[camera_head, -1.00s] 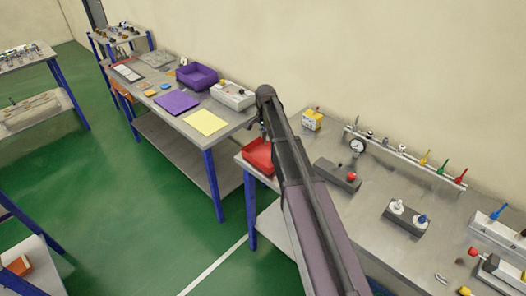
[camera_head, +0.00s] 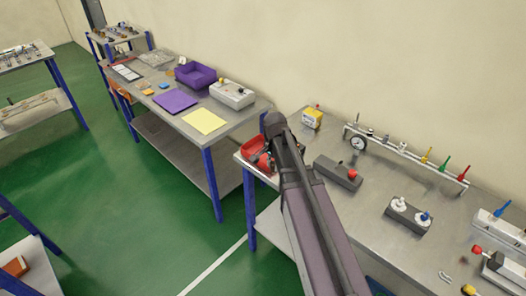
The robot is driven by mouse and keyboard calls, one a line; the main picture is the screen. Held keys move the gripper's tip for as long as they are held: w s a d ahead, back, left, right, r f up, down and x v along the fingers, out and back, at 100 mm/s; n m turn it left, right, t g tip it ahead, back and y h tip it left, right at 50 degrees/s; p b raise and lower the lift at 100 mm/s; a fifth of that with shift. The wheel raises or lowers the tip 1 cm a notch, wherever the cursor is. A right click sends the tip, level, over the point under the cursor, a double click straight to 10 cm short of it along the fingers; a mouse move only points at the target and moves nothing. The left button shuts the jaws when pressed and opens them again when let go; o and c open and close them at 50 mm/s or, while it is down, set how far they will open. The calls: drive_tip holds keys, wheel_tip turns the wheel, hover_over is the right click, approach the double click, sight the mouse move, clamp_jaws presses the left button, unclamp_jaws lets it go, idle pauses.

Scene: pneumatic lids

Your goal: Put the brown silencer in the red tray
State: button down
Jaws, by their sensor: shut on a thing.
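The red tray (camera_head: 251,146) sits at the left end of the near bench, partly covered by my arm. My gripper (camera_head: 266,163) points down at the tray, low over or inside it; its exact height cannot be told. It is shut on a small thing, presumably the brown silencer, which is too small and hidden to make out. No other brown silencer can be picked out on the near bench.
A yellow box (camera_head: 312,119), a grey block with a red button (camera_head: 338,173) and a gauge manifold (camera_head: 405,153) stand right of the tray. The left bench holds a yellow sheet (camera_head: 204,121), a purple sheet (camera_head: 176,101) and a purple bin (camera_head: 195,76).

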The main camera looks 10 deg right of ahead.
drive_tip(key=shift+s, duration=0.15)
drive_tip(key=b, duration=0.1)
approach(264, 156)
drive_tip(key=shift+s+f, duration=0.5)
drive_tip(key=shift+s, duration=0.1)
drive_tip(key=shift+w, duration=0.45)
drive_tip(key=shift+w+f+b, duration=0.2)
drive_tip(key=shift+w+b, duration=0.1)
drive_tip(key=shift+b, duration=0.1)
drive_tip(key=shift+s+f+b, duration=0.1)
drive_tip(key=shift+f+b, duration=1.5)
drive_tip(key=shift+f, duration=0.15)
drive_tip(key=shift+c, duration=2.2)
unclamp_jaws()
